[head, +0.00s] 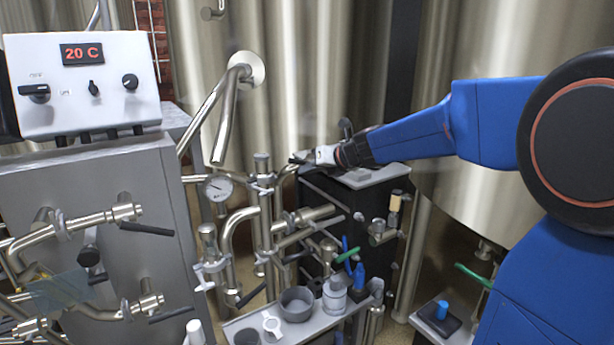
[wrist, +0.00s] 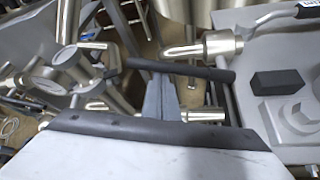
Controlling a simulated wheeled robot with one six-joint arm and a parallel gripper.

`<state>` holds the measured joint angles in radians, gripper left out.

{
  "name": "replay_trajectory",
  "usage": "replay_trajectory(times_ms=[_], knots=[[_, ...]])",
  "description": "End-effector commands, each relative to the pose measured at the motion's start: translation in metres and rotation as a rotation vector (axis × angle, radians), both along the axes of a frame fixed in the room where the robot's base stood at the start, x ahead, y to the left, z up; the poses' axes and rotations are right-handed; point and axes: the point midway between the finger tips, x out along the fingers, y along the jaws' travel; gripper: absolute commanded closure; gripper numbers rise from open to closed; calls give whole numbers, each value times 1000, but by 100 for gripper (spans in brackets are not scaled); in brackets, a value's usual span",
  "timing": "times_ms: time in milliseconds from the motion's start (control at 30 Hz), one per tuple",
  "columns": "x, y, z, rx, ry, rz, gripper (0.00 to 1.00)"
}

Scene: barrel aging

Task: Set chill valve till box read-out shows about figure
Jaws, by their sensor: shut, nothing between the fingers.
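The white control box (head: 120,112) at the upper left has a red read-out (head: 82,54) showing "20 C", with several black knobs below it. My gripper (head: 298,158) is at the middle of the head view, by the upright steel pipework. In the wrist view my gripper (wrist: 161,92) is shut and empty. Its tips are right by a black lever handle (wrist: 185,69) that crosses in front of them; I cannot tell if they touch. A steel valve body (wrist: 218,46) lies beyond the lever. The frames do not show which valve is the chill valve.
Steel pipes and a round gauge (head: 218,187) stand left of my gripper. Black-handled valves (head: 125,212) are at left, a green-handled one (head: 348,255) lower right. A shelf holds grey cups (head: 297,304). Large steel tanks (head: 300,70) stand close behind.

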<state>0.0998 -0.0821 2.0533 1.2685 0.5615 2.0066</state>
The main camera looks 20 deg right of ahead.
Motion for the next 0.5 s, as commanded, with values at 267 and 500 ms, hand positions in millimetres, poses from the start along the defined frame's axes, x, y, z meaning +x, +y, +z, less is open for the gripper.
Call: replay_trajectory(times_ms=[267, 500], knots=[[0, 0, 1, 0, 0, 0, 100], [3, -5, 12, 58, 19, 0, 100]])
